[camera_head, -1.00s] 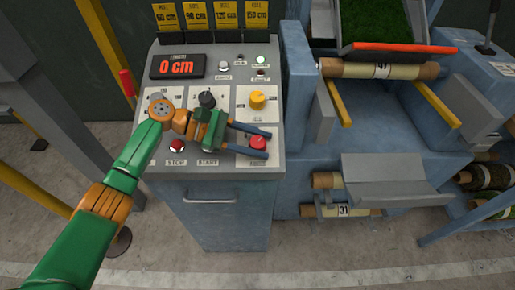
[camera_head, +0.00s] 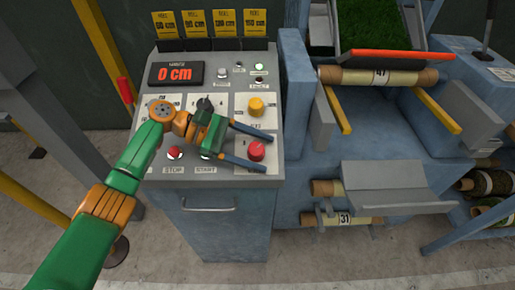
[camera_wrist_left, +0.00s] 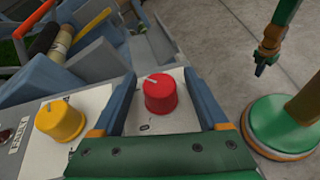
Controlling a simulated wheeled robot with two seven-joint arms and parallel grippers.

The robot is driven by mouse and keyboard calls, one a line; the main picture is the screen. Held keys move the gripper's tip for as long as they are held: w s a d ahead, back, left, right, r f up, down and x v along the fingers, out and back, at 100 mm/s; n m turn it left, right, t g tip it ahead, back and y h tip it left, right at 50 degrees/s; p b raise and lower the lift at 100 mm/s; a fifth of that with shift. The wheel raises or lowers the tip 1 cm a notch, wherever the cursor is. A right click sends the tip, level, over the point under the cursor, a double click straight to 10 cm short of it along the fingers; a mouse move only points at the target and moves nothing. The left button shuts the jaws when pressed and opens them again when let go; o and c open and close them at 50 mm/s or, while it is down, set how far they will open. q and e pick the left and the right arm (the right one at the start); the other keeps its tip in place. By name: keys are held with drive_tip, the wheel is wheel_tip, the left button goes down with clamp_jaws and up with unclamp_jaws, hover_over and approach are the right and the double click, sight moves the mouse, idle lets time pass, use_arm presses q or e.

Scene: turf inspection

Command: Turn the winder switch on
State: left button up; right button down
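The red knob (camera_head: 257,150) sits at the lower right of the sloped control panel (camera_head: 166,54). It also shows in the left wrist view (camera_wrist_left: 160,93), with a pale pointer mark on its top. My left gripper (camera_head: 267,153) is open over the panel, with one blue finger on each side of the red knob. In the left wrist view a gap shows between the knob and each finger. A yellow knob (camera_head: 256,106) and a black knob (camera_head: 205,104) are nearby. Knob labels are too small to read. What looks like my right gripper (camera_wrist_left: 262,66) hangs at the wrist view's upper right; its fingers are unclear.
The display (camera_head: 176,72) reads 0 cm. A red stop button (camera_head: 175,153) and a start button lie left of my gripper's fingers. Yellow tags (camera_head: 196,22) stand behind the panel. The blue machine with rolls (camera_head: 378,76) stands to the right.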

sight(227, 140)
use_arm(q)
drive_tip(key=shift+a, duration=0.4)
drive_tip(key=b+v, duration=0.2)
drive_tip(key=v, duration=0.4)
drive_tip(key=shift+a+r, duration=0.2)
